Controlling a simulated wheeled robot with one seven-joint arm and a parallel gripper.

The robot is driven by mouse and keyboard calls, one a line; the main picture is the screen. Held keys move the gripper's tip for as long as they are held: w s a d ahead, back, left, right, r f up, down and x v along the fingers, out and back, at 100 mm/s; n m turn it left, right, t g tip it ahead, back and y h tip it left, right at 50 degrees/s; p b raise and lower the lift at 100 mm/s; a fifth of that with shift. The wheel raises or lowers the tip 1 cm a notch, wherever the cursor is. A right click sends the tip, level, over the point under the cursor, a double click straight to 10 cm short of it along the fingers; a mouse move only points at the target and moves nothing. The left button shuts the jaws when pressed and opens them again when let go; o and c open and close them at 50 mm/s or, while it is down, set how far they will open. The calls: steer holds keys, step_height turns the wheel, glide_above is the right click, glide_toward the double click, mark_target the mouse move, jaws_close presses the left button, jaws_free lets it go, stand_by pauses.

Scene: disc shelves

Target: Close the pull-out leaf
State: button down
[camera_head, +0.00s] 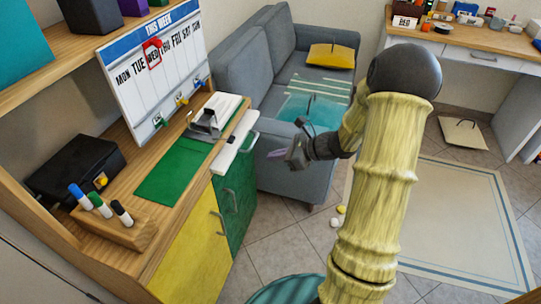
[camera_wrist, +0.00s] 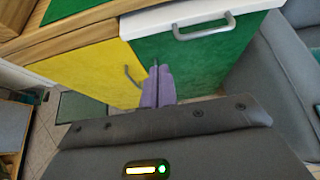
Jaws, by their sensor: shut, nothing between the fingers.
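The pull-out leaf is a white slab (camera_head: 236,143) under the desk's wooden top, above the green cabinet door. It sticks out a little past the desk's front edge and has a grey bar handle. In the wrist view its white front (camera_wrist: 160,22) and the handle (camera_wrist: 204,28) show at the top. My gripper (camera_head: 272,155) has purple fingers, shut and empty. It is to the right of the leaf, in front of the cabinet and apart from the handle. In the wrist view the closed fingertips (camera_wrist: 155,68) show against the green door, below the leaf.
The green door (camera_head: 235,195) and the yellow door (camera_head: 195,260) have bar handles. A clip-topped holder (camera_head: 205,122) and a green mat (camera_head: 172,172) lie on the desk. A grey sofa (camera_head: 290,185) stands just beyond the desk. Small balls (camera_head: 337,217) lie on the floor.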

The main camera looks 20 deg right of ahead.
steer(key=r+b+x, duration=0.1)
steer(key=x, duration=1)
steer(key=shift+w+a+r, duration=0.25)
steer(key=shift+w+a, duration=0.25)
steer(key=shift+a, duration=0.05)
